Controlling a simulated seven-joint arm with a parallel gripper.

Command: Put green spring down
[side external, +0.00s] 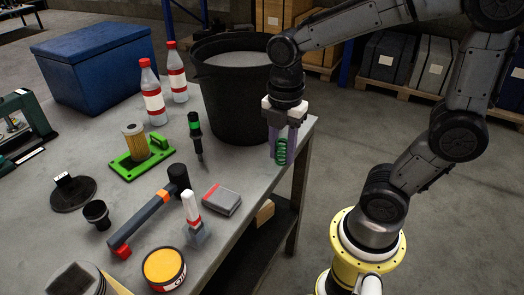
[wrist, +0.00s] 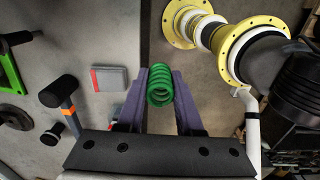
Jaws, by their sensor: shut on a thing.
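The green spring (side external: 281,152) is held upright between the purple fingers of my gripper (side external: 280,148), near the table's right edge. In the wrist view the spring (wrist: 160,86) sits between the two fingertips of my gripper (wrist: 160,90), which are shut on it. From there the spring appears at or just past the table edge, with floor behind it. I cannot tell its exact height above the table (side external: 237,178).
A black bucket (side external: 225,105) stands just left of my gripper. A grey and red box (side external: 221,198), a hammer (side external: 150,216), a green-handled screwdriver (side external: 196,134) and a yellow-topped can (side external: 164,267) lie further left. Some bare tabletop lies between the bucket and the box.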

